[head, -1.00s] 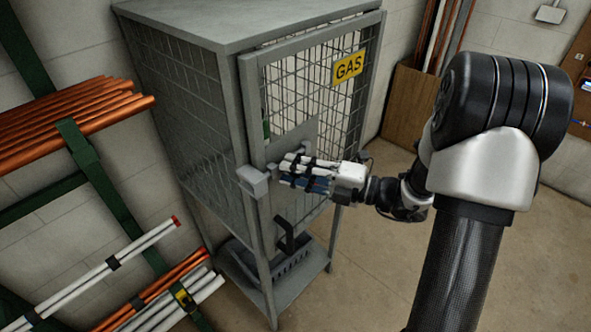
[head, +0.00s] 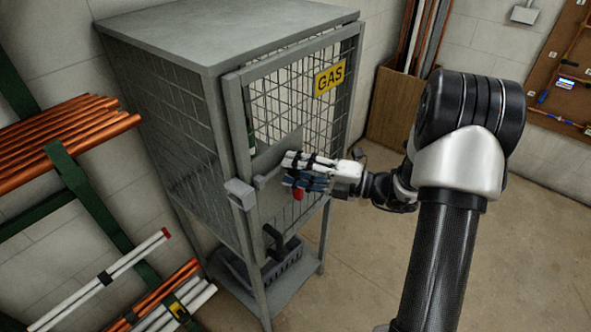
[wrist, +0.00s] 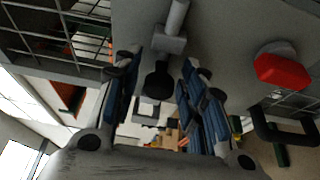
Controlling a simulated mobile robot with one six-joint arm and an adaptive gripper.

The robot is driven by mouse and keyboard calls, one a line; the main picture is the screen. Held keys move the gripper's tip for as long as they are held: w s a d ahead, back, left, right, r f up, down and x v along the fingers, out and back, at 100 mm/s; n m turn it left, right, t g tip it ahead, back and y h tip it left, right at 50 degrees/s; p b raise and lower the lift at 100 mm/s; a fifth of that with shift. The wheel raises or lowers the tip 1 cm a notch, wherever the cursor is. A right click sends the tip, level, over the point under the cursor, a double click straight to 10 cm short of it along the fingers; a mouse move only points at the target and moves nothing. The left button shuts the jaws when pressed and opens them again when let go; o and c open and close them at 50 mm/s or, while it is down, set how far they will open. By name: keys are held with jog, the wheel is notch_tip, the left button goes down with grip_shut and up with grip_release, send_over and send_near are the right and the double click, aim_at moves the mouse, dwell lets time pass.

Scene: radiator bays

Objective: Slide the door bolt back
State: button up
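The grey mesh gas cage (head: 285,45) has a framed door with a grey plate. The bolt is a grey rod (wrist: 178,15) with a grey block and a black knob (wrist: 158,82). In the head view a short piece of the bolt (head: 267,177) shows between my gripper and the grey keeper (head: 240,194) on the left post. I cannot tell whether its end is inside the keeper. My gripper (head: 288,170) is at the door plate, right of the keeper. In the wrist view my gripper (wrist: 160,75) is open, its fingers either side of the knob with gaps showing.
A red part (wrist: 282,70) stands on the door plate beside the fingers; it also shows below my gripper (head: 298,194). A black handle (head: 272,240) is lower on the door. Pipe racks (head: 70,165) stand left.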

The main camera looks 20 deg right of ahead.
jog(key=shift+o, duration=0.3)
jog(key=v, duration=1.2)
